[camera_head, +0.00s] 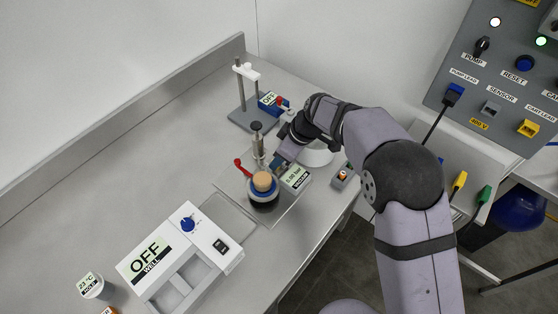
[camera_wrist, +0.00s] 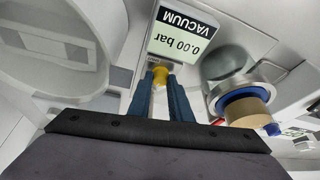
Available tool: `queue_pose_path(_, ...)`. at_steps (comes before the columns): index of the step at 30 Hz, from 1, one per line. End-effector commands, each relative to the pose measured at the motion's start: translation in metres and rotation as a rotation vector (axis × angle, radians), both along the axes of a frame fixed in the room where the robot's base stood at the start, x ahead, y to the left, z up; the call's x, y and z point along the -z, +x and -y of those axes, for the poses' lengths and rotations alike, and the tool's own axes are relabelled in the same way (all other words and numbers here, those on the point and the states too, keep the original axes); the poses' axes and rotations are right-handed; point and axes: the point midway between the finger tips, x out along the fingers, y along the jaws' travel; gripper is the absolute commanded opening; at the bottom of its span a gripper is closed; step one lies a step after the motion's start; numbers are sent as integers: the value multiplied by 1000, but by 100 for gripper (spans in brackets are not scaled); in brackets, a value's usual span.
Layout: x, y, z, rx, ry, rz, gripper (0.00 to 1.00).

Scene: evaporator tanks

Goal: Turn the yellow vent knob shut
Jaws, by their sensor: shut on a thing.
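The yellow vent knob (camera_wrist: 160,75) shows in the wrist view between my gripper's fingertips, just below the vacuum display (camera_wrist: 183,33). My gripper (camera_wrist: 161,80) has its two blue fingers shut on the knob from either side. The display reads 0.00 bar and appears upside down in this view. In the head view my gripper (camera_head: 277,164) is low over the bench, beside the vacuum display (camera_head: 296,177). The knob is hidden there behind my gripper. How far the knob is turned cannot be told.
A dark vessel (camera_head: 263,203) with a cork and blue collar stands close to my gripper; it also shows in the wrist view (camera_wrist: 236,97). A red-handled part (camera_head: 240,166) and a stand (camera_head: 240,100) are nearby. A white OFF unit (camera_head: 165,262) sits at the front.

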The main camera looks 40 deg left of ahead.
Motion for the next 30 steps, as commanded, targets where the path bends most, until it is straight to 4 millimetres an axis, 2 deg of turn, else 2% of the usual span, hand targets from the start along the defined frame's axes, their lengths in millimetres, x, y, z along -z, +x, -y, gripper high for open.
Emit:
queue_pose_path(15, -3, -7, 0, 477, 1, 2, 0)
queue_pose_path(30, 1, -11, -3, 876, 2, 3, 0)
